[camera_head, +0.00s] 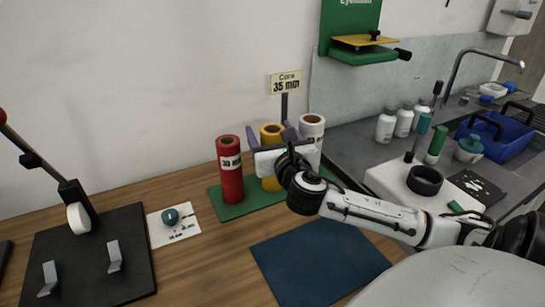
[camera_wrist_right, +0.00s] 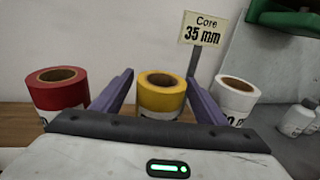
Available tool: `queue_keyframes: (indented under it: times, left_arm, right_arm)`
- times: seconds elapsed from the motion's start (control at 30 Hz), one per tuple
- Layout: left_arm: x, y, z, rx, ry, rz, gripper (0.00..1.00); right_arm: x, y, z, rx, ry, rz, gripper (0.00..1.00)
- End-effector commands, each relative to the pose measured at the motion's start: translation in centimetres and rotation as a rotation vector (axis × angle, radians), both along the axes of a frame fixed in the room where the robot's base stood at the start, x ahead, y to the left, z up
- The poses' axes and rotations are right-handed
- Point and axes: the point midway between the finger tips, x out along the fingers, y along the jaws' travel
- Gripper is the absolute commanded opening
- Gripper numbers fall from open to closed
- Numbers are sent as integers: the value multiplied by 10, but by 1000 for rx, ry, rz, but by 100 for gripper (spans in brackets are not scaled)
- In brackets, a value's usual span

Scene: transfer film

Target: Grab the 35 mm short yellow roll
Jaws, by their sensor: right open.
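The yellow roll (camera_head: 270,134) stands upright on a green mat (camera_head: 240,206) between a red roll (camera_head: 230,170) and a white roll (camera_head: 312,128), under a "Core 35 mm" sign (camera_head: 286,82). My right gripper (camera_head: 271,139) is at the yellow roll and hides much of it in the head view. In the right wrist view the yellow roll (camera_wrist_right: 161,94) shows between the two purple fingers, which are open on either side of it with gaps. The red roll (camera_wrist_right: 57,90) is outside the left finger, the white roll (camera_wrist_right: 237,95) outside the right. My left gripper is not in view.
A dark blue mat (camera_head: 320,262) lies bare on the wooden table in front. A black stand with metal brackets (camera_head: 90,255) and a white card with a teal item (camera_head: 172,224) are at left. Bottles (camera_head: 386,124), a blue tray (camera_head: 490,140) and a sink tap fill the right.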

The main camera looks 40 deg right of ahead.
Motion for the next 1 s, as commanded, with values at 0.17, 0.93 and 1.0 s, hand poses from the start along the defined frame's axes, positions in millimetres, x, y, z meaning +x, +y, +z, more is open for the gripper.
queue_keyframes:
  times: [0.17, 0.93, 1.0]
  left_arm:
    - [6, 0, 5, -1, -13, 0, 31]
    - [5, 0, 5, -1, -11, 1, 31]
    - [4, 0, 5, -1, -10, 1, 31]
  right_arm:
    - [13, -7, 0, 1, 0, 0, 67]
    - [14, -8, 1, -1, -3, 0, 0]
    - [14, -8, 2, -1, -3, 0, 0]
